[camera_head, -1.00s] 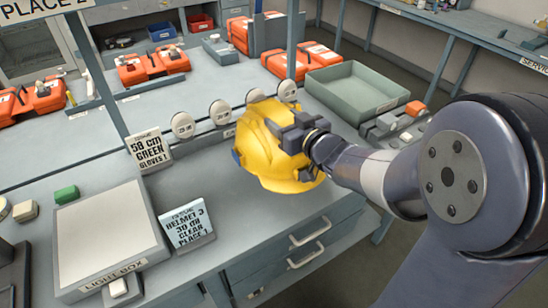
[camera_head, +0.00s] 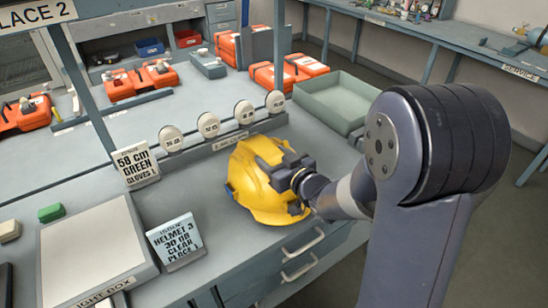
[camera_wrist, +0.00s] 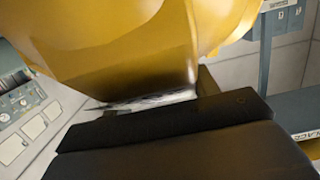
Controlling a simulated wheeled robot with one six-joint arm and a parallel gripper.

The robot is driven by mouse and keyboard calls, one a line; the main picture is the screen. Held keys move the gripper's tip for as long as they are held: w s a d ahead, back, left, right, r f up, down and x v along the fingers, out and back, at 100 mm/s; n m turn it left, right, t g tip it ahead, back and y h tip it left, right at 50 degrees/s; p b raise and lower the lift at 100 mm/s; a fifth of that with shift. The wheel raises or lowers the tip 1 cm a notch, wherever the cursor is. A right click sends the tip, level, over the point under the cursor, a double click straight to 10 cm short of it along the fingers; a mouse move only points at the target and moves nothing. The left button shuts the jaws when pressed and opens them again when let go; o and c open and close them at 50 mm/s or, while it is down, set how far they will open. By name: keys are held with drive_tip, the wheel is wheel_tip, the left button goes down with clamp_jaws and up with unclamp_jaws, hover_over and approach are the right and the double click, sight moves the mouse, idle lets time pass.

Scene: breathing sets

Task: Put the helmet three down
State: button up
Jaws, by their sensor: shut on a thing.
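The yellow helmet (camera_head: 254,190) is at the front right of the grey bench, right of the card reading "HELMET 3" (camera_head: 174,240). My gripper (camera_head: 283,170) is shut on the helmet's right side. The helmet looks at or just above the bench top; I cannot tell whether it touches. In the wrist view the yellow helmet (camera_wrist: 120,45) fills the upper middle, over the dark gripper (camera_wrist: 165,120). The gripped edge is partly hidden by the gripper.
A light box (camera_head: 92,248) stands left of the card, with a green block (camera_head: 51,213) behind it. A green tray (camera_head: 337,101) is at back right. Bench between card and helmet is clear.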

drive_tip(key=o, duration=1.6)
drive_tip(key=shift+f, duration=0.1)
drive_tip(key=shift+o, duration=0.2)
drive_tip(key=shift+r+p, duration=0.25)
drive_tip(key=shift+p, duration=0.05)
drive_tip(key=v, duration=1.2)
drive_tip(key=shift+f+b, duration=0.2)
drive_tip(key=shift+b, duration=0.15)
